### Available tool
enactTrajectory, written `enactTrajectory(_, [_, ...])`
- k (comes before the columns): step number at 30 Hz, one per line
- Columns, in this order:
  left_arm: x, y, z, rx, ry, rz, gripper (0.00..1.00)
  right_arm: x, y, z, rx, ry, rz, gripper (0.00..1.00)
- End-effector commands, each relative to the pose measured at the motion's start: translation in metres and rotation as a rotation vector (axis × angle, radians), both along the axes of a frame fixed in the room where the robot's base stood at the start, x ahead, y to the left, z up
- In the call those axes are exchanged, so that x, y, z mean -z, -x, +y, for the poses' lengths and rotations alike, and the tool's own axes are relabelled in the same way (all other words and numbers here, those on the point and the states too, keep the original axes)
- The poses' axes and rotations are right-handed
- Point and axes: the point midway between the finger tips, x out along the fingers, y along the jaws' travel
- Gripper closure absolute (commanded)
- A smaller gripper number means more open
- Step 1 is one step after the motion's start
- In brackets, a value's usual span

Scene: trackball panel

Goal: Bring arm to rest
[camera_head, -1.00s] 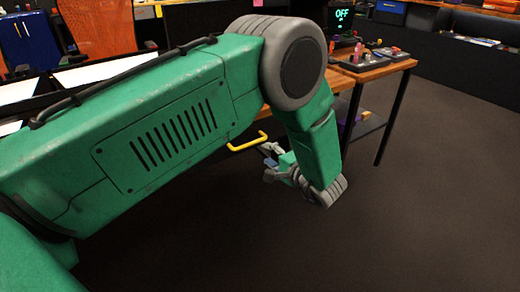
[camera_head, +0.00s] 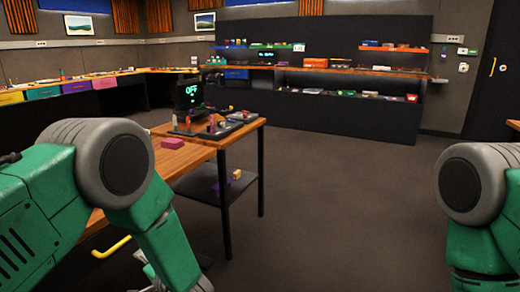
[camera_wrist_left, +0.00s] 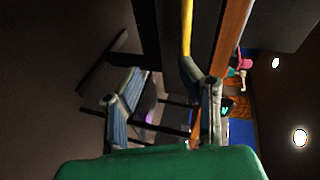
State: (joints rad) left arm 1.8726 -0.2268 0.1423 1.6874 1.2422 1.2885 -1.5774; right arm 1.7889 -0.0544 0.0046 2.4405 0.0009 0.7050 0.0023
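My left arm (camera_head: 170,245) comes in at the left of the head view, bent at its grey joint, its forearm pointing down. Only a small part of the left gripper (camera_head: 152,276) shows at the bottom edge. In the left wrist view the left gripper (camera_wrist_left: 165,92) has its two fingers spread apart with nothing held between them. My right arm (camera_head: 478,215) shows at the right edge of the head view; its gripper is out of view.
The wooden table (camera_head: 185,158) stands close to my left arm. A yellow handle (camera_head: 111,248) is near the forearm, and also shows in the wrist view (camera_wrist_left: 187,30). A pink block (camera_head: 173,142) lies on the table. Open floor (camera_head: 330,200) lies between the arms.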

Motion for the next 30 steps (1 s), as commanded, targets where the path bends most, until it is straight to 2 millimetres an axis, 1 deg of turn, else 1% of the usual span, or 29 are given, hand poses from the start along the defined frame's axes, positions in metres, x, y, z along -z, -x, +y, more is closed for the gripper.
enactTrajectory(1, [0.008, 0.015, 0.005, 0.055, 0.079, 0.002, 0.67, -0.014, 0.0, 0.0, 0.0, 0.0, 0.0, 1.0])
enactTrajectory(2, [0.016, 0.024, 0.005, 0.086, 0.14, 0.001, 0.67, -0.018, 0.0, 0.0, 0.0, 0.0, 0.0, 1.0])
enactTrajectory(5, [0.045, 0.066, 0.002, 0.147, 0.371, 0.035, 0.67, -0.032, 0.0, 0.0, 0.0, 0.0, 0.0, 1.0])
enactTrajectory(6, [0.055, 0.088, -0.001, 0.149, 0.47, 0.064, 0.67, -0.038, 0.0, 0.0, 0.0, 0.0, 0.0, 1.0])
enactTrajectory(8, [0.067, 0.127, -0.005, 0.128, 0.619, 0.122, 0.67, -0.046, 0.0, 0.0, 0.0, 0.0, 0.0, 1.0])
enactTrajectory(9, [0.074, 0.157, -0.009, 0.096, 0.718, 0.169, 0.67, -0.051, 0.0, 0.0, 0.0, 0.0, 0.0, 1.0])
enactTrajectory(11, [0.079, 0.201, -0.015, 0.032, 0.846, 0.241, 0.67, -0.058, 0.0, 0.0, 0.0, 0.0, 0.0, 1.0])
enactTrajectory(12, [0.08, 0.228, -0.019, -0.015, 0.917, 0.286, 0.67, -0.061, 0.0, 0.0, 0.0, 0.0, 0.0, 1.0])
enactTrajectory(15, [0.075, 0.286, -0.027, -0.135, 1.047, 0.383, 0.67, -0.068, 0.0, 0.0, 0.0, 0.0, 0.0, 1.0])
enactTrajectory(18, [0.068, 0.326, -0.032, -0.234, 1.12, 0.452, 0.67, -0.072, 0.0, 0.0, 0.0, 0.0, 0.0, 1.0])
enactTrajectory(21, [0.063, 0.348, -0.035, -0.292, 1.157, 0.49, 0.67, -0.074, 0.0, 0.0, 0.0, 0.0, 0.0, 1.0])
enactTrajectory(23, [0.062, 0.354, -0.036, -0.308, 1.166, 0.502, 0.67, -0.074, 0.0, 0.0, 0.0, 0.0, 0.0, 1.0])
enactTrajectory(30, [0.062, 0.355, -0.036, -0.31, 1.167, 0.502, 0.67, -0.074, 0.0, 0.0, 0.0, 0.0, 0.0, 1.0])
